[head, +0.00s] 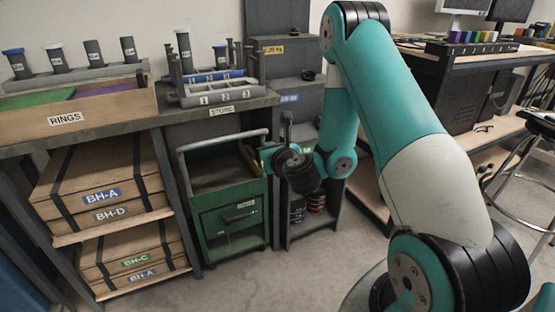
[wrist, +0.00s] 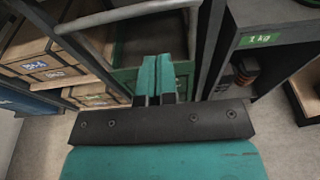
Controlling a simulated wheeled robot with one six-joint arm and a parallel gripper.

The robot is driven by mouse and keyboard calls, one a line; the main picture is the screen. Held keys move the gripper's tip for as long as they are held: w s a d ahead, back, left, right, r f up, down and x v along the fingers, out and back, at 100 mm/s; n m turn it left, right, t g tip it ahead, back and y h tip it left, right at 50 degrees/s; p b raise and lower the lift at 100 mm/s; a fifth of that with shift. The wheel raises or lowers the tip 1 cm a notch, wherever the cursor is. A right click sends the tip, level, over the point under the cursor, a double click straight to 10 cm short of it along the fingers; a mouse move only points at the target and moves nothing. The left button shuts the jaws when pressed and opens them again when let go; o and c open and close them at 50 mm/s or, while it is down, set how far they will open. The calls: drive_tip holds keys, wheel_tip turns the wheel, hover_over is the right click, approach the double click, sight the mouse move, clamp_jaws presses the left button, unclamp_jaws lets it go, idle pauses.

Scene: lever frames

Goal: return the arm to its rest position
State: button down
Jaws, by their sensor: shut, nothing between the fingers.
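My arm (head: 400,140) reaches in from the right of the head view, up to a high elbow and down again to the wrist. My gripper is shut and empty; its two teal and black fingers (wrist: 157,98) lie together in the wrist view. In the head view the wrist is in front of the gap between a green cart and a grey shelf unit, and the fingertips are hard to make out there. In the wrist view the fingers point toward the green cart (wrist: 126,58), with no contact that I can make out.
The green cart (head: 230,222) stands left of my wrist, with the grey shelf unit (head: 290,70) behind it. A bench (head: 110,118) with racks and a RINGS box runs along the left, above labelled crates (head: 100,190). A desk (head: 470,55) stands right. The floor (head: 270,285) in front is clear.

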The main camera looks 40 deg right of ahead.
drive_tip(key=s+a+r+n+g+y, duration=0.2)
drive_tip(key=s+a+r+n+y, duration=0.15)
drive_tip(key=a+n, duration=0.45)
drive_tip(key=s+a+r+n+g+y, duration=0.25)
drive_tip(key=a+n+y, duration=0.25)
drive_tip(key=a+n, duration=0.35)
drive_tip(key=s+a+r+n+g+y, duration=0.2)
drive_tip(key=a+r+n+y, duration=0.2)
drive_tip(key=a+n, duration=0.4)
drive_tip(key=s+r+n+g+h, duration=0.2)
drive_tip(key=s+n+g+h, duration=0.45)
drive_tip(key=s+n, duration=1.4)
wheel_tip(320, 180, up, 25)
drive_tip(key=s+d+g+y+p, duration=0.1)
drive_tip(key=g+p, duration=0.1)
drive_tip(key=p, duration=2.2)
drive_tip(key=shift+s+d+f, duration=0.15)
drive_tip(key=shift+s, duration=0.2)
